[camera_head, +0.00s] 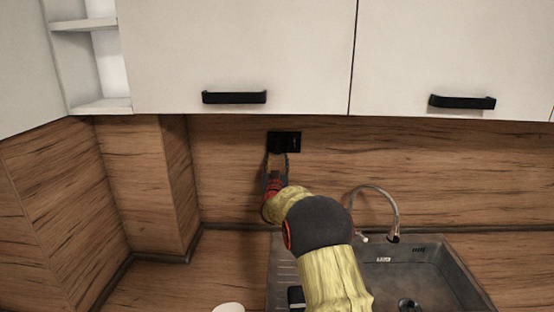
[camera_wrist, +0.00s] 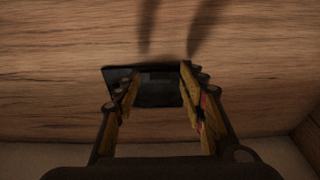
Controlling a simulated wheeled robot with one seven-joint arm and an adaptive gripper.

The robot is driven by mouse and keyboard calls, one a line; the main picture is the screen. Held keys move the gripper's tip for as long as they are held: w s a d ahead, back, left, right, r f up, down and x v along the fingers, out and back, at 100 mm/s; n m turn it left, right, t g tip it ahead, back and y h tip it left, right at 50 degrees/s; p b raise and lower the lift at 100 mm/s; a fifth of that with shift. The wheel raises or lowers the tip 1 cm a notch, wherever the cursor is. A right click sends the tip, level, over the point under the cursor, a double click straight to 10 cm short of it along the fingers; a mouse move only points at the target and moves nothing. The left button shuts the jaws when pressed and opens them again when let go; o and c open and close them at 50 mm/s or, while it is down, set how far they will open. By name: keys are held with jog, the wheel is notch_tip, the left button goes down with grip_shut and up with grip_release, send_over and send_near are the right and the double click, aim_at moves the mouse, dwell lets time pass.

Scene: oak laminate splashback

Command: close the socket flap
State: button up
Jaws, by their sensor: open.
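A black socket (camera_head: 291,142) sits on the oak splashback below the wall cupboards. In the wrist view the socket (camera_wrist: 156,88) shows as a dark plate between and beyond my fingers. My gripper (camera_head: 277,160) is open and reaches up to the socket's lower left part in the head view. In the wrist view my gripper (camera_wrist: 160,78) has its fingertips spread at either side of the plate, with nothing between them. I cannot tell whether the fingertips touch it. The flap cannot be made out apart from the dark plate, and its angle is unclear.
White cupboards with black handles (camera_head: 234,97) hang just above the socket. A dark sink (camera_head: 440,277) with a curved tap (camera_head: 384,200) is at the lower right. A wood-clad column (camera_head: 145,185) stands at left. The splashback right of the socket is bare.

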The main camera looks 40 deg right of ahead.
jog(key=v, duration=1)
jog(key=shift+f, duration=0.1)
